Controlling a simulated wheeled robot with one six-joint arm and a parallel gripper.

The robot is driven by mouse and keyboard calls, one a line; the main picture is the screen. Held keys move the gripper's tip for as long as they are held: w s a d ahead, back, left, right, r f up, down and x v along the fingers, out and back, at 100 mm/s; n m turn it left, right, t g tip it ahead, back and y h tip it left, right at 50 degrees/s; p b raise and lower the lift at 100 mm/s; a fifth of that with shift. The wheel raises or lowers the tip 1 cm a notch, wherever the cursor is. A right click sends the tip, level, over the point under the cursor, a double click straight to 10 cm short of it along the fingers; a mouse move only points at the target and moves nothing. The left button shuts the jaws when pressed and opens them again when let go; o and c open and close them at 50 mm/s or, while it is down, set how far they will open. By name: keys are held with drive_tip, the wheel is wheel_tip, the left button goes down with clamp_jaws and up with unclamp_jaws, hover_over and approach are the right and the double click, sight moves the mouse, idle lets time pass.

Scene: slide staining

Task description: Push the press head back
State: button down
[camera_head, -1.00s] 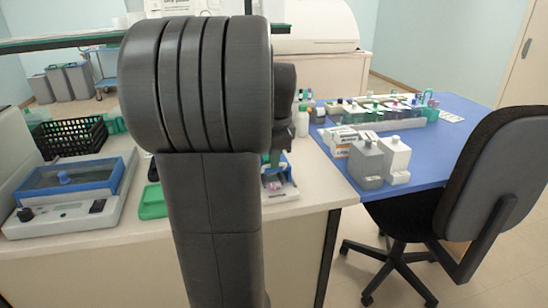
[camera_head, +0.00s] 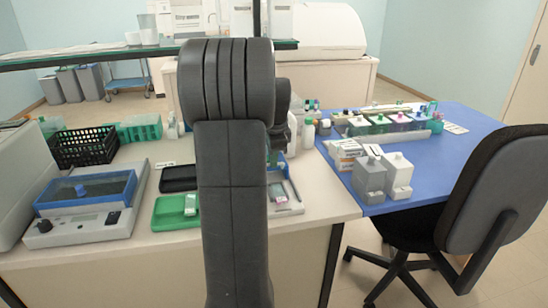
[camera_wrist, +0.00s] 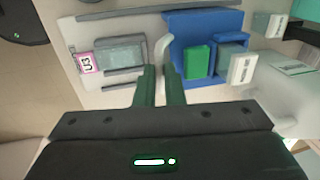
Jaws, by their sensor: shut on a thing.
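In the wrist view, the dark green fingers of my gripper (camera_wrist: 159,88) are closed around a thin white curved handle (camera_wrist: 161,50). The handle stands beside a blue block (camera_wrist: 205,22), which I take to be the press head, with a green block (camera_wrist: 197,62) in it. Left of the handle, a glass slide with a pink "U3" label (camera_wrist: 88,62) lies on the pale base plate (camera_wrist: 88,33). In the head view, the press base (camera_head: 290,207) shows partly to the right of my arm. My arm hides the gripper and most of the press there.
A black tray (camera_head: 178,178) and a green tray (camera_head: 174,212) lie left of my arm. A grey-blue device (camera_head: 85,205) stands farther left. Grey and white bottles (camera_head: 384,175) stand on the blue table (camera_head: 460,165) at right. A shelf (camera_head: 90,55) spans the back left.

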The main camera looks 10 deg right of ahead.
drive_tip(key=shift+w+r, duration=0.15)
drive_tip(key=shift+w, duration=0.05)
drive_tip(key=c, duration=1.5)
unclamp_jaws()
drive_tip(key=shift+w, duration=0.1)
drive_tip(key=s+r, duration=0.1)
drive_tip(key=r, duration=0.3)
drive_tip(key=r+p, duration=0.1)
drive_tip(key=r, duration=0.4)
drive_tip(key=s+r, duration=0.1)
drive_tip(key=r, duration=0.3)
drive_tip(key=shift+s+r, duration=0.2)
drive_tip(key=shift+s, duration=0.1)
